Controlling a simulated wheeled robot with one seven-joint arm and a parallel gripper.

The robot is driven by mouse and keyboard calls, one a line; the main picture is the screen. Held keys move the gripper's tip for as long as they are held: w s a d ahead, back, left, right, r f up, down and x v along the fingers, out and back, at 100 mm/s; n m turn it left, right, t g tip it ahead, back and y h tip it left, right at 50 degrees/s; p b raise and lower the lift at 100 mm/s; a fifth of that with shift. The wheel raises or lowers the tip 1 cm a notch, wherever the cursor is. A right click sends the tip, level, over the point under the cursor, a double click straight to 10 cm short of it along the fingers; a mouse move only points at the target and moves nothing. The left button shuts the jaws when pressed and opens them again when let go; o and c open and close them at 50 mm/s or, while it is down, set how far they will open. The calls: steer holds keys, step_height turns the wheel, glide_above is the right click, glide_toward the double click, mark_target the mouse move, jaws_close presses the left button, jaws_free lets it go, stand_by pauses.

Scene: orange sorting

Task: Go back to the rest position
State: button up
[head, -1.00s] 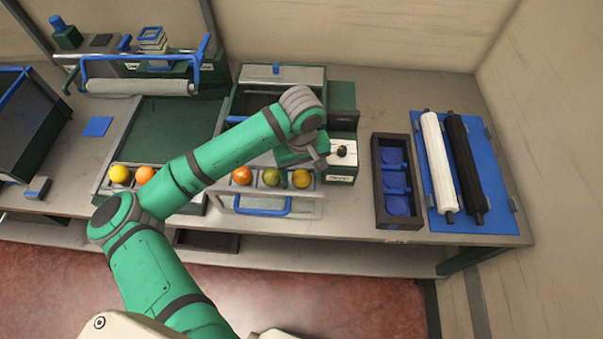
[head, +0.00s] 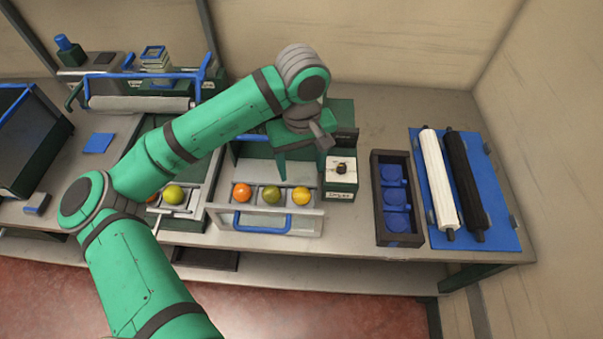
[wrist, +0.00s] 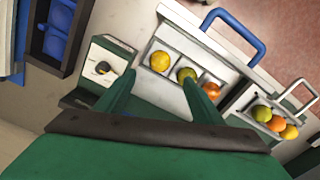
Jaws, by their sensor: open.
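My gripper (head: 296,172) hangs from the green arm above the back of the middle station, pointing down. In the wrist view, my gripper (wrist: 158,95) has its two green fingers apart with nothing between them. A tray (head: 265,222) with a blue handle stands in front of it, holding an orange fruit (head: 241,193), a green fruit (head: 271,195) and a yellow fruit (head: 302,196) in separate compartments. The same yellow fruit (wrist: 160,61) shows beyond the fingers in the wrist view.
A white-topped box with a black knob (head: 341,168) stands just right of my gripper. Further right are a dark rack with blue cups (head: 396,199) and a blue mat (head: 494,205) with white and black rollers. Another fruit row, partly behind my arm, includes a green fruit (head: 174,194).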

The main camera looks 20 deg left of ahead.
steer(key=shift+r, duration=0.35)
stand_by(0.3)
